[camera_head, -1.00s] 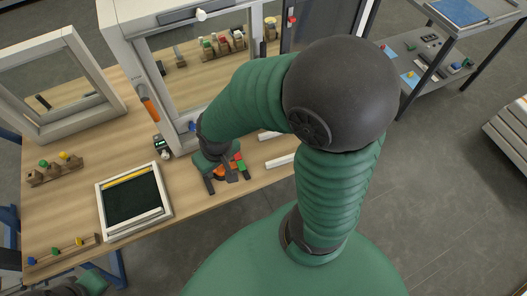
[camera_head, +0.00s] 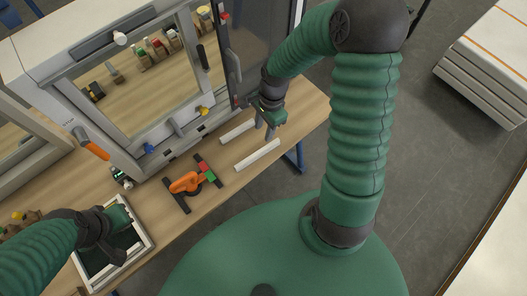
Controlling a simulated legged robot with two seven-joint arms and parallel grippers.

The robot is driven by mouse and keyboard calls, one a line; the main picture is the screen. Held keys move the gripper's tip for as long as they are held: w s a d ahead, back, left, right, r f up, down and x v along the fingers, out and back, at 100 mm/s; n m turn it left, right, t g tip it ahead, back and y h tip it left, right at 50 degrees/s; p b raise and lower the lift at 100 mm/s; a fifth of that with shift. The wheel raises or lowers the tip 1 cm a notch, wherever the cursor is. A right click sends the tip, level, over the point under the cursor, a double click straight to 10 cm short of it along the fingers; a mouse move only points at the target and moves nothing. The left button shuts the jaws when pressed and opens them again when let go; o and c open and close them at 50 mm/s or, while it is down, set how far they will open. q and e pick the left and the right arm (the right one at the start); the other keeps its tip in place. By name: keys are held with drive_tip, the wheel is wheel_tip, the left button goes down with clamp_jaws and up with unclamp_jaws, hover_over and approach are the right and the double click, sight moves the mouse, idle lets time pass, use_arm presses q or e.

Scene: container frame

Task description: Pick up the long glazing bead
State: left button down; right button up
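Two white glazing beads lie on the wooden bench at its right part. The front one (camera_head: 257,155) looks the longer, and the back one (camera_head: 236,132) is partly behind my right gripper. My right gripper (camera_head: 265,128) points down by the right ends of the beads. Its two dark fingers look apart with nothing seen between them. I cannot tell its exact height above the bench. My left gripper (camera_head: 118,240) is over the framed tray with a dark green mat (camera_head: 136,257) at lower left; its fingers are too unclear to judge.
An orange tool with red and green blocks (camera_head: 188,181) lies left of the beads. The white window frame (camera_head: 125,100) stands behind, with an orange-handled tool (camera_head: 93,147) on it. A dark door panel (camera_head: 250,45) stands behind my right gripper.

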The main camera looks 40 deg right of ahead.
hover_over(258, 153)
drive_tip(key=d, duration=0.2)
drive_tip(key=f, duration=0.8)
drive_tip(key=shift+w+a+f, duration=0.25)
drive_tip(key=shift+w, duration=0.05)
drive_tip(key=f, duration=0.2)
drive_tip(key=a+f, duration=0.1)
drive_tip(key=f, duration=0.1)
drive_tip(key=shift+s, duration=0.25)
drive_tip(key=shift+a+f, duration=0.1)
drive_tip(key=shift+f, duration=0.2)
drive_tip(key=shift+w+a, duration=0.1)
drive_tip(key=shift+w, duration=0.05)
clamp_jaws()
